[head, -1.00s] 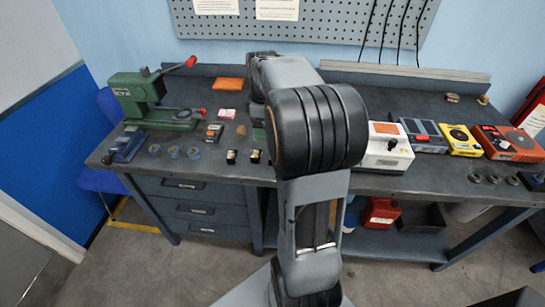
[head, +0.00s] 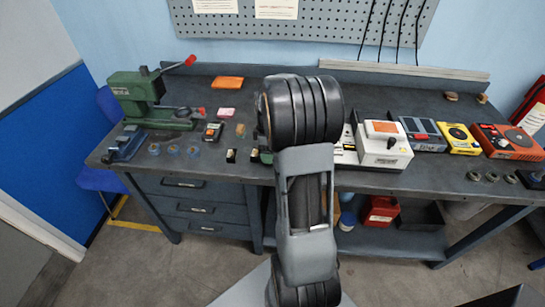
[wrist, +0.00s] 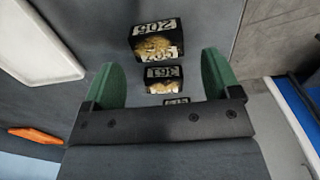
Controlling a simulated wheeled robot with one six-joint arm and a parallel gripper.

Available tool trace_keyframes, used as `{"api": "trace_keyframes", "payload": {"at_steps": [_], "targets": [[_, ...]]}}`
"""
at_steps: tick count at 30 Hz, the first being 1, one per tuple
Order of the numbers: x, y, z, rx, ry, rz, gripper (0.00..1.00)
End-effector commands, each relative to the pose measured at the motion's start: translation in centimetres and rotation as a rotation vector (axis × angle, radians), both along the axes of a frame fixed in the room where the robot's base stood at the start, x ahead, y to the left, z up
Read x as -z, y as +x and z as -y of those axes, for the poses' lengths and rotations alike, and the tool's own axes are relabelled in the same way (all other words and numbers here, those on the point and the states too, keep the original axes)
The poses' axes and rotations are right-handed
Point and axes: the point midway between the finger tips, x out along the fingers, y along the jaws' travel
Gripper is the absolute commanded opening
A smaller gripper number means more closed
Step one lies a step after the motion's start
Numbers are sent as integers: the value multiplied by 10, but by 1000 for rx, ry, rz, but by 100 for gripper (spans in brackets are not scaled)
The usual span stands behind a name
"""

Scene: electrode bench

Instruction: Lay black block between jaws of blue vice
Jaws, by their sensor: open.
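The blue vice (head: 124,145) stands at the bench's front left corner. Two small black blocks with pale faces stand near the front edge, a left black block (head: 231,155) and a right black block (head: 254,155). The wrist view shows several black blocks in a row, with number labels and brass-coloured faces: a large-looking one (wrist: 155,44), a middle one (wrist: 165,78) and a partly hidden one (wrist: 176,101). My gripper (wrist: 160,70) is open, its green fingers on either side of the row in the picture. Nothing is held. In the head view my arm mostly hides the gripper.
A green press (head: 135,95) stands behind the vice. A white device (head: 385,150) stands right of my arm.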

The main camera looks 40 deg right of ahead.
Motion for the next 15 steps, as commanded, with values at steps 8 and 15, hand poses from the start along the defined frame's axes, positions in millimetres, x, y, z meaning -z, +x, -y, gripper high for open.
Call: {"api": "trace_keyframes", "payload": {"at_steps": [8,15], "targets": [[21,0,0,1,-1,1,83],[22,0,0,1,-1,1,81]]}}
